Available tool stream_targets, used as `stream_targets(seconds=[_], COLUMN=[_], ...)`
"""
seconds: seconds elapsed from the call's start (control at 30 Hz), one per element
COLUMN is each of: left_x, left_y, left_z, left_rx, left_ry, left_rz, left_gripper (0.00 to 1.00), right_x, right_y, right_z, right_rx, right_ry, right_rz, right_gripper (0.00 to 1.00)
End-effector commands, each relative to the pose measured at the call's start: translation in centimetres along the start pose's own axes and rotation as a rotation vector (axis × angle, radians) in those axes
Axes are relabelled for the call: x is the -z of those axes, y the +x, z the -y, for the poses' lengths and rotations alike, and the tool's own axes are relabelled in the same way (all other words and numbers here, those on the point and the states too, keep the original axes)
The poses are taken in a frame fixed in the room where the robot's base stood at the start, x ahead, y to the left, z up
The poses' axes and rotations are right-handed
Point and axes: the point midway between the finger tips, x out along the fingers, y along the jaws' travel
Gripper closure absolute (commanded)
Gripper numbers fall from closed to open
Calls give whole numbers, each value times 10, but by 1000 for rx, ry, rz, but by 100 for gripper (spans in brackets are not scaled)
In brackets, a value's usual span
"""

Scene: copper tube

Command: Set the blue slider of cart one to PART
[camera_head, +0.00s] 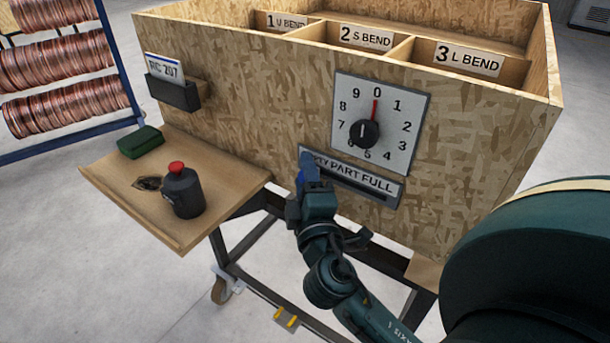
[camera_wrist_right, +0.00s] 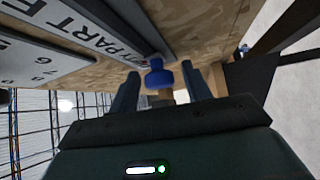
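The slider plate (camera_head: 385,192) on the front of the wooden cart reads EMPTY, PART, FULL, with the start of EMPTY hidden by my gripper. The blue slider (camera_wrist_right: 158,76) is at the EMPTY end, to the left of PART in the head view. My right gripper (camera_head: 308,166) is at that left end of the plate. In the right wrist view, the fingers of my right gripper (camera_wrist_right: 158,88) are apart, one on each side of the blue slider, with gaps visible. My left gripper is not in view.
A dial (camera_head: 382,120) sits above the plate, its red pointer at 0. A side shelf (camera_head: 110,178) holds a dark bottle with a red cap (camera_head: 182,190) and a green block (camera_head: 140,142). A card holder (camera_head: 173,93) juts from the cart's front. Copper coils (camera_head: 60,65) stand at left.

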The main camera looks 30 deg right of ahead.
Motion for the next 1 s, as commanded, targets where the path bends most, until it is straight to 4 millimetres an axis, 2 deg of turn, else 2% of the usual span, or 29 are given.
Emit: stream_targets(seconds=[0.07, 0.57, 1.0], left_x=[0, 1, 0], left_y=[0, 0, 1], left_z=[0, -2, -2], left_rx=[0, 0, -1], left_ry=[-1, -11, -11], left_rz=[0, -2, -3], left_gripper=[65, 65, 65], right_x=[0, 0, 0], right_y=[0, 0, 0], right_z=[0, 0, 1], right_rx=[0, 0, 0], right_ry=[0, 0, 1], right_rz=[0, 0, 0], right_gripper=[59, 100, 100])
